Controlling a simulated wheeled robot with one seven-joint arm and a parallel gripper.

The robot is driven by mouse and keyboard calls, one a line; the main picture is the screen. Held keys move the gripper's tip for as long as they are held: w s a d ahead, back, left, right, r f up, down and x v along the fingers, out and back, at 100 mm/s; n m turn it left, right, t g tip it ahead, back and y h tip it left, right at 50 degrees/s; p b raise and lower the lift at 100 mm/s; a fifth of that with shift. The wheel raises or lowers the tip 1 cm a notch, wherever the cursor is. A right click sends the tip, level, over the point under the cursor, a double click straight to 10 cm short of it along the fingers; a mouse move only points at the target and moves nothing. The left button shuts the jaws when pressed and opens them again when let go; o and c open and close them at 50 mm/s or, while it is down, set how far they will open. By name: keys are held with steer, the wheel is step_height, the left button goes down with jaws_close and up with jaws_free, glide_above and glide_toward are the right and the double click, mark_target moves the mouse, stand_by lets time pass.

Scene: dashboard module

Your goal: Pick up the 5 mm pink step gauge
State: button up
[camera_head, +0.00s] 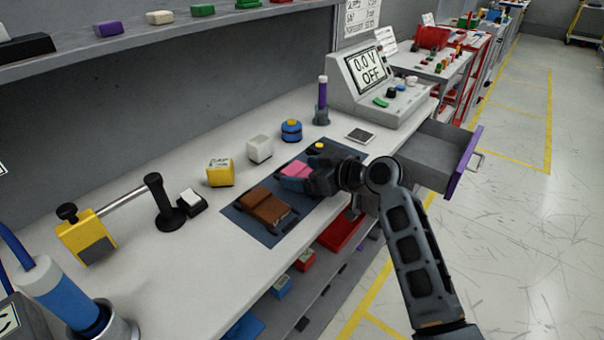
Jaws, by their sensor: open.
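The pink step gauge (295,170) lies on the dark blue mat (250,225) on the workbench, in the middle of the view. My gripper (306,179) is open at the right side of the pink block, with its fingers low over the mat. The gripper partly hides the block's right end. I cannot tell whether the fingers touch it or stand around it. No size marking is readable on it.
A brown block (266,208) lies on the mat to the left. A yellow block (219,173), a white block (259,149) and a blue round item (291,130) stand behind. A meter console (372,85) stands at the back right. An open drawer (440,155) juts out at the right.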

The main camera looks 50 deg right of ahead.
steer(key=shift+w, duration=0.2)
steer(key=shift+c, duration=0.4)
steer(key=c, duration=1)
